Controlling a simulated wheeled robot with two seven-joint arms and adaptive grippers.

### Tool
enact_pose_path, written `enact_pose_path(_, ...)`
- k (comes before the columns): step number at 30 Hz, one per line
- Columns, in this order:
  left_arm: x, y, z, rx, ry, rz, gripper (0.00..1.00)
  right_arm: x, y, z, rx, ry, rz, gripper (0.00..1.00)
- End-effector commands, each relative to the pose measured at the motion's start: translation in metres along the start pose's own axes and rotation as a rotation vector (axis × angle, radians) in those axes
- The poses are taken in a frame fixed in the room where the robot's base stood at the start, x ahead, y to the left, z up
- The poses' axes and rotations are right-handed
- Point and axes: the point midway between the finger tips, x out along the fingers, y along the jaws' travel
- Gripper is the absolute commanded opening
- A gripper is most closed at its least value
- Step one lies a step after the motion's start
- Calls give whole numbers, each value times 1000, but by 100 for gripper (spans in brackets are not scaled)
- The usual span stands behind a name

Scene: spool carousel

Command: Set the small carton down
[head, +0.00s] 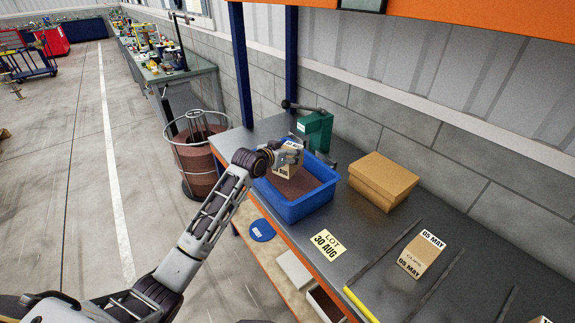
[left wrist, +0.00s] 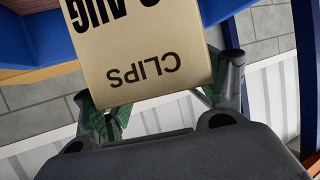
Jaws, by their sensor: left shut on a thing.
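My left gripper (head: 289,152) is shut on the small tan carton (head: 287,166). The carton appears over the blue bin (head: 296,210), near its back left; I cannot tell whether it touches the bin. In the left wrist view the carton (left wrist: 142,52) sits between the green-padded fingers (left wrist: 160,108), with "CLIPS" and part of "AUG" upside down in that view. My right gripper is out of view.
Another carton (head: 422,255) marked "05 MAY" lies between dark rails on the bench (head: 375,236). A larger closed box (head: 383,180) stands right of the bin. A green press (head: 315,131) is behind the bin. The bench between label and box is clear.

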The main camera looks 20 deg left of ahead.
Motion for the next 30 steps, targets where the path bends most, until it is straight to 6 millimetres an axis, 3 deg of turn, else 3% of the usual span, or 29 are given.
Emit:
enact_pose_path(6,7,0,15,0,4,0,32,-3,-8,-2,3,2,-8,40)
enact_pose_path(19,8,0,20,0,3,0,32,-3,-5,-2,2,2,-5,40)
enact_pose_path(30,20,0,49,-1,4,0,32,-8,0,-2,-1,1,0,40)
